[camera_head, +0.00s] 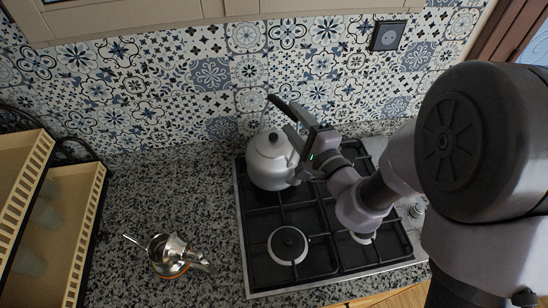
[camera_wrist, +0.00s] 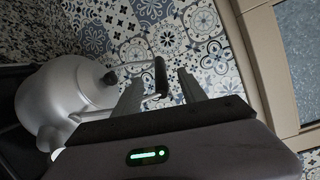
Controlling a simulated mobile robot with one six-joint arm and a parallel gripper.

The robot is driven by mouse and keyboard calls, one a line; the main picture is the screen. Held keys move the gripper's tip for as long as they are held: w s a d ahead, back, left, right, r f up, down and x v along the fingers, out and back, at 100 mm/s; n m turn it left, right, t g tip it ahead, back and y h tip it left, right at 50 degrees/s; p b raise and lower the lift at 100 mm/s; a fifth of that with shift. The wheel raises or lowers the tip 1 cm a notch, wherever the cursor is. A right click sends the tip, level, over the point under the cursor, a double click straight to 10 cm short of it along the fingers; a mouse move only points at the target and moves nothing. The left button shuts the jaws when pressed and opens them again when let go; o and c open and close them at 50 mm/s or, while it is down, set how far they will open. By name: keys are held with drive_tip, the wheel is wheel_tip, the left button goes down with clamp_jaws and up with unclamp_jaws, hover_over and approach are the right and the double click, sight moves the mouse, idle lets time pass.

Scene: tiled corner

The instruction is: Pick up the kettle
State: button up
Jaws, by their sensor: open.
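The kettle (camera_head: 270,165) is grey with a rounded body and a black lid knob. It stands upright on the back left of the black stove. In the wrist view the kettle (camera_wrist: 62,95) is at the left, with a thin wire handle reaching right to a black grip (camera_wrist: 160,75). My gripper (camera_head: 291,118) is above the kettle's right side and open. In the wrist view its two fingers (camera_wrist: 160,80) are apart, with the black grip appearing between them. I cannot tell whether either finger touches it. My gripper partly hides the kettle and its handle in the head view.
The gas stove (camera_head: 325,245) has black grates and burners. A small shiny metal pot (camera_head: 170,255) stands on the speckled counter (camera_head: 140,200) to its left. A beige rack (camera_head: 75,235) is at the far left. A patterned tile wall (camera_head: 160,85) with a socket (camera_head: 388,35) rises behind.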

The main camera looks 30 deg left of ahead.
sight(286, 113)
drive_tip(key=x, duration=0.5)
drive_tip(key=shift+a, duration=0.25)
drive_tip(key=shift+s+d+r, duration=0.1)
clamp_jaws()
idle(0.9)
